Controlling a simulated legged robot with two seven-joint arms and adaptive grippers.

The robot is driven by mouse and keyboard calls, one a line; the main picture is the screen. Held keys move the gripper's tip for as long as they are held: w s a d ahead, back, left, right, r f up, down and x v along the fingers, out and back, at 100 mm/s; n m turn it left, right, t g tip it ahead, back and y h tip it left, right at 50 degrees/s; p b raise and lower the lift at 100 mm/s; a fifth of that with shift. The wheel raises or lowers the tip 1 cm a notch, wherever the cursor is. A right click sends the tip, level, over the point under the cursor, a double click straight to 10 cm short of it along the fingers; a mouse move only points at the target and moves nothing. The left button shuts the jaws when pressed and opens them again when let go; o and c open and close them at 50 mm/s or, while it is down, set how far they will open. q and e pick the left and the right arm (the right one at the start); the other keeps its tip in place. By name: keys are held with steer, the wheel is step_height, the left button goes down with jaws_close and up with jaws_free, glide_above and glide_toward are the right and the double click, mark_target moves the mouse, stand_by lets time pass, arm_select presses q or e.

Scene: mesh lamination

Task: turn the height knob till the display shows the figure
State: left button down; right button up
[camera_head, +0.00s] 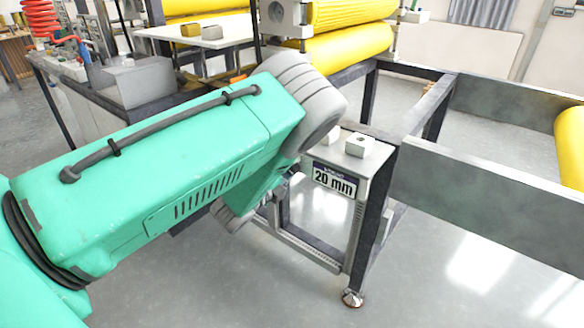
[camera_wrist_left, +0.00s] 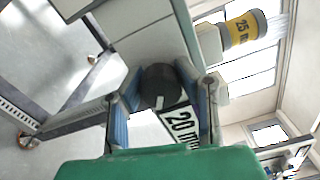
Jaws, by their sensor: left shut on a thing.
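The height knob (camera_wrist_left: 160,86) is dark and round with a white pointer mark, seen in the left wrist view. My left gripper (camera_wrist_left: 164,90) is shut on it, with one blue-padded finger on each side. In the head view, my green left arm hides the knob and fingertips. The display plate (camera_head: 334,182) on the frame's corner post reads "20 mm" in the head view. The plate also shows in the left wrist view (camera_wrist_left: 180,124), partly cut off by a finger. My right gripper is not in view.
A yellow and grey piece marked "25 m", cut off (camera_wrist_left: 243,28), shows in the left wrist view. Yellow rollers (camera_head: 345,45) stand at the back, with a white table (camera_head: 215,38) to their left. Grey side rails (camera_head: 490,190) run right. Open floor lies in front.

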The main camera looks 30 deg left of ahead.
arm_select(q)
steer(key=shift+s+d+f, duration=0.15)
steer(key=shift+s+f, duration=0.1)
steer(key=shift+f, duration=0.2)
steer(key=c, duration=1.3)
jaws_free()
steer(key=shift+o, duration=0.7)
steer(key=shift+w+r, duration=0.1)
steer(key=shift+r, duration=0.15)
steer(key=s+a, duration=0.1)
steer(key=s, duration=1.1)
steer(key=shift+f, duration=0.15)
